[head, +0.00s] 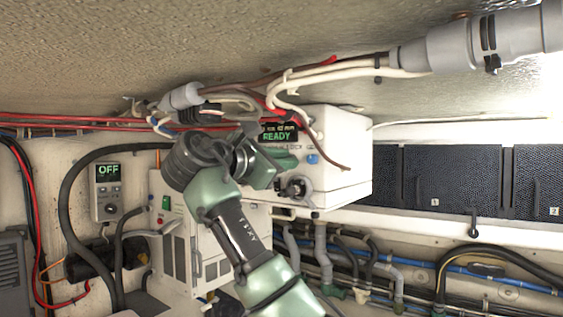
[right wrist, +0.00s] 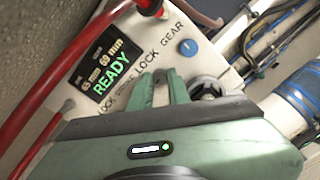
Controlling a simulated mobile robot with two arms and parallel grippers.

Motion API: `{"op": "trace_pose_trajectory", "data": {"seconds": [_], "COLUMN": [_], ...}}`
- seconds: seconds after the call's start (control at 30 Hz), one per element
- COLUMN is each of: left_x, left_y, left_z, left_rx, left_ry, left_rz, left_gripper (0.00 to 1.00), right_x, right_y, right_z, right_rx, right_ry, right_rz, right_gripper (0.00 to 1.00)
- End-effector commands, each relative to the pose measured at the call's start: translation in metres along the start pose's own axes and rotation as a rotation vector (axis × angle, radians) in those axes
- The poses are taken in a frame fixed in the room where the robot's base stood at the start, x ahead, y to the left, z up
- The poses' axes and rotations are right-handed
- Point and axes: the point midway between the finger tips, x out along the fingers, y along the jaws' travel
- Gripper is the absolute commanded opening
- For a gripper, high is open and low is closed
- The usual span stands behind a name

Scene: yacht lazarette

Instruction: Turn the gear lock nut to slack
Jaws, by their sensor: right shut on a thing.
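The white unit (head: 345,150) carries a lit READY display (head: 277,136). The right wrist view also shows this display (right wrist: 103,75), with printed LOCK and GEAR lettering beside it. My right gripper (head: 287,161) is up against the front panel, just below the display. In the right wrist view its two green fingers (right wrist: 161,82) point at the panel beside the lettering. It is shut on the gear lock nut, which the fingers mostly hide, so its setting cannot be read. My left gripper is not in view.
A blue knob (head: 312,159) and a round metal fitting (head: 298,188) sit close to my right gripper. The fitting shows in the right wrist view (right wrist: 207,88). Red and white cables (head: 300,83) hang above. A box reading OFF (head: 108,190) is at left.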

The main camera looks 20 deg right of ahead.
Motion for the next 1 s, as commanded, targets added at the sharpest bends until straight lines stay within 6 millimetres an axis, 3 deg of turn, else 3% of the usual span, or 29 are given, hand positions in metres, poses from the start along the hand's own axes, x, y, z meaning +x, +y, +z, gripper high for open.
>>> {"op": "trace_pose_trajectory", "data": {"seconds": [0.03, 0.67, 0.7, 0.77, 1.0], "left_x": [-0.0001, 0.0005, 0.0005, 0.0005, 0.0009], "left_y": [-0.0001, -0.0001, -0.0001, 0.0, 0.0], "left_z": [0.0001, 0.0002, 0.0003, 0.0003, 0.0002], "left_rx": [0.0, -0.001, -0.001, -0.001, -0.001], "left_ry": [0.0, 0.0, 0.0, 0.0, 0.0], "left_rz": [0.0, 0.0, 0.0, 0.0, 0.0], "left_gripper": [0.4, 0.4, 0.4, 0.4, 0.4], "right_x": [0.0007, 0.0, -0.0001, -0.0001, -0.0004], "right_y": [0.0026, 0.0032, 0.0031, 0.0029, 0.002], "right_z": [0.0079, 0.008, 0.0079, 0.007, 0.0035], "right_rx": [-0.008, -0.051, -0.051, -0.052, -0.055], "right_ry": [-0.014, -0.013, -0.013, -0.012, -0.006], "right_rz": [0.009, 0.01, 0.009, 0.009, 0.006], "right_gripper": [0.0, 0.0, 0.26, 0.39, 0.39]}}
